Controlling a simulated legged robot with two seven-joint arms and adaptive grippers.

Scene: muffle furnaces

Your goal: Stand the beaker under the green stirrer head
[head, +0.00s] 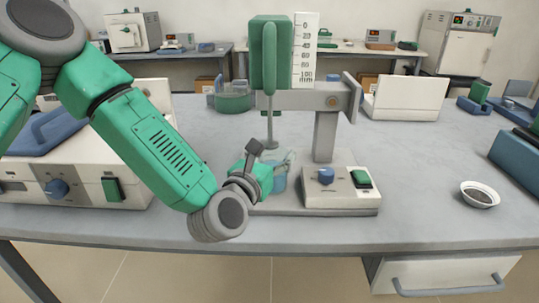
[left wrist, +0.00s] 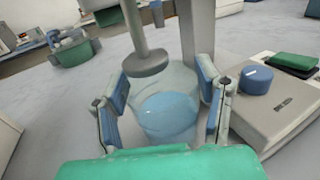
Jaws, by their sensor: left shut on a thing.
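The green stirrer head (head: 270,55) hangs on a grey stand, with a thin rod and a disc at its lower end. In the left wrist view the rod (left wrist: 133,25) comes down at the beaker's far left rim. I cannot tell whether the disc is over the opening or behind it. The clear beaker (left wrist: 165,110) holds blue liquid and looks upright. It shows partly in the head view (head: 280,182), behind my gripper. My left gripper (head: 282,165) is shut on the beaker, one finger on each side. Whether the beaker touches the stand's base is hidden.
The stand's control box (head: 340,190) with a blue knob and green switch is just right of the beaker. A white-and-blue device (head: 80,190) stands left. A small bowl (head: 480,194) lies far right. The grey bench between is clear.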

